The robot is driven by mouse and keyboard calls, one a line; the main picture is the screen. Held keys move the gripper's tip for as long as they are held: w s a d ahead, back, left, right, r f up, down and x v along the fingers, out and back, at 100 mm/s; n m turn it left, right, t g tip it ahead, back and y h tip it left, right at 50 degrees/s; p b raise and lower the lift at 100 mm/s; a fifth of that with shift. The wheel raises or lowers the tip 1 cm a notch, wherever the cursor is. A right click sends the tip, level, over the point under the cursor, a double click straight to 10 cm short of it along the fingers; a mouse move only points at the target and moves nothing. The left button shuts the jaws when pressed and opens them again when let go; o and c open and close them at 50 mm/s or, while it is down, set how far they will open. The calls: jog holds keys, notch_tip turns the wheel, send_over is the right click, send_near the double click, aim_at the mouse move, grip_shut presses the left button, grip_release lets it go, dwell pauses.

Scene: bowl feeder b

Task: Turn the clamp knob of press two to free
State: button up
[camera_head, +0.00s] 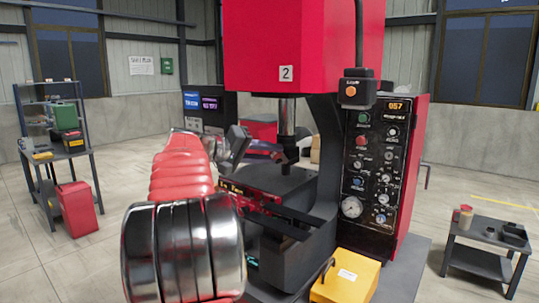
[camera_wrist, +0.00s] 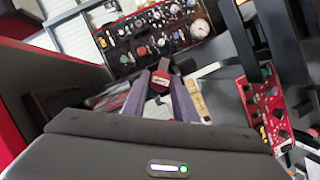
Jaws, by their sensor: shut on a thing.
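Press two (camera_head: 275,45) stands in the middle of the head view, with a red upper housing, a number 2 plate and a black frame. My gripper (camera_wrist: 162,95) shows in the wrist view, with two grey-purple fingers pointing away from the camera. A small dark and red piece (camera_wrist: 161,80) sits between the fingertips and looks like the clamp knob. The fingers are shut on it. Its pointer or turn angle cannot be made out. In the head view my red arm reaches toward the press's left side, and the knob cannot be picked out there.
The press's black control panel (camera_head: 376,165), with gauges and buttons, is right of the press opening. A yellow box (camera_head: 345,280) stands at the front. A shelf rack (camera_head: 60,135) and red canister (camera_head: 77,208) are left. A low table (camera_head: 485,240) is right, with open floor around.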

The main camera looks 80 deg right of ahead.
jog(key=n, duration=0.1)
jog(key=n+g, duration=0.1)
jog(key=n, duration=0.2)
jog(key=shift+w+d+f+h, duration=0.15)
jog(key=shift+w+f+h, duration=0.15)
jog(key=shift+h, duration=0.1)
jog(key=shift+n+g+h, duration=0.4)
jog(key=shift+n+g, duration=0.4)
jog(key=shift+n, duration=0.8)
jog(key=o, duration=1.1)
jog(key=shift+s, duration=0.1)
jog(key=shift+c, duration=0.2)
jog(key=v, duration=1.4)
jog(key=shift+f, duration=0.1)
